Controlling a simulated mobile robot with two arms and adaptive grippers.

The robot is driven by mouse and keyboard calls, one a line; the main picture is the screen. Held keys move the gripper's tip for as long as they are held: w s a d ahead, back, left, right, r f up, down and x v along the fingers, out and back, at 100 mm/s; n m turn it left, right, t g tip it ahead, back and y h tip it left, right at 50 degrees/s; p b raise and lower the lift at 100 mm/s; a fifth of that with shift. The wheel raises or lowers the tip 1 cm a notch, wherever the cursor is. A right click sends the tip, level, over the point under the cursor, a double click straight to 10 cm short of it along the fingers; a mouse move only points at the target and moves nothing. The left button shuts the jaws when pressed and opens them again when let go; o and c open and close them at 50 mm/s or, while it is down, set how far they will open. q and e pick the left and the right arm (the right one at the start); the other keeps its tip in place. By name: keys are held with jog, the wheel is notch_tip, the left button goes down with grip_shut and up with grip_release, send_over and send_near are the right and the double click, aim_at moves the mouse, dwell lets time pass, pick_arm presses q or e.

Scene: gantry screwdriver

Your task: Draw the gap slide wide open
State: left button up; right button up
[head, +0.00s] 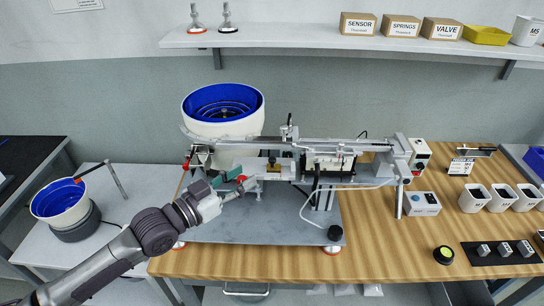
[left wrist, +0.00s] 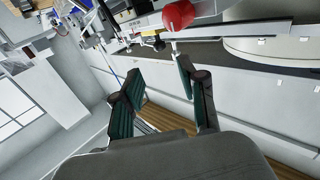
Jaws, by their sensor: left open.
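A red knob (head: 241,179) shows at the front of the gantry machine, close by my left gripper. In the left wrist view a red knob (left wrist: 178,15) sits on a short pale stem beyond my fingertips, nearer the right-hand finger. I cannot tell for certain which part is the gap slide, or how far it is drawn. My left gripper (head: 226,177) is open, with teal pads apart and nothing between them; it also shows in the left wrist view (left wrist: 156,78). The knob appears apart from both fingers. My right gripper is not in view.
The machine's rail (head: 330,145) and blue-lined bowl (head: 223,105) stand just behind the gripper, on a grey base plate (head: 225,232). A smaller blue bowl (head: 60,203) is at left. The front wooden bench (head: 260,263) is clear.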

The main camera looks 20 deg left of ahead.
aim_at(272, 158)
pick_arm(q)
jog(key=p+x, duration=0.1)
jog(key=x, duration=0.9)
jog(key=shift+w+f+p, duration=0.2)
jog(key=shift+p, duration=0.1)
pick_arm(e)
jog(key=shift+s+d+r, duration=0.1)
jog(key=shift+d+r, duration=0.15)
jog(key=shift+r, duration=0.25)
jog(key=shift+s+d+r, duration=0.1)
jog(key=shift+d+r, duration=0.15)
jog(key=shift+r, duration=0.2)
pick_arm(q)
grip_shut()
jog(key=shift+a, duration=0.1)
